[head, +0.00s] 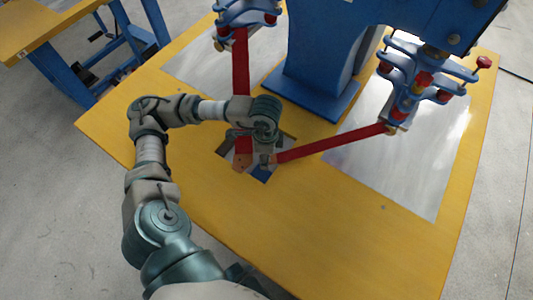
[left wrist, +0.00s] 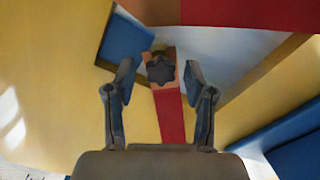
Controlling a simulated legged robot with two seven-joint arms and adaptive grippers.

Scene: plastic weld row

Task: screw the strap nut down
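The strap nut (left wrist: 160,69) is a dark, lobed knob on an orange end piece of a red strap (left wrist: 171,118), in the middle of the left wrist view. My left gripper (left wrist: 160,75) is open, with one finger on each side of the nut and a visible gap to both. How far the fingertips are above the nut I cannot tell. In the head view my left wrist (head: 262,118) is over the table where two red straps (head: 335,143) come together, and it hides part of them. My right gripper is not in view.
Another red strap (left wrist: 250,14) crosses the top of the left wrist view. A blue block (left wrist: 126,42) lies beside the nut. A blue machine (head: 325,55) with clamp assemblies stands behind on the yellow table (head: 330,235). The table's front is clear.

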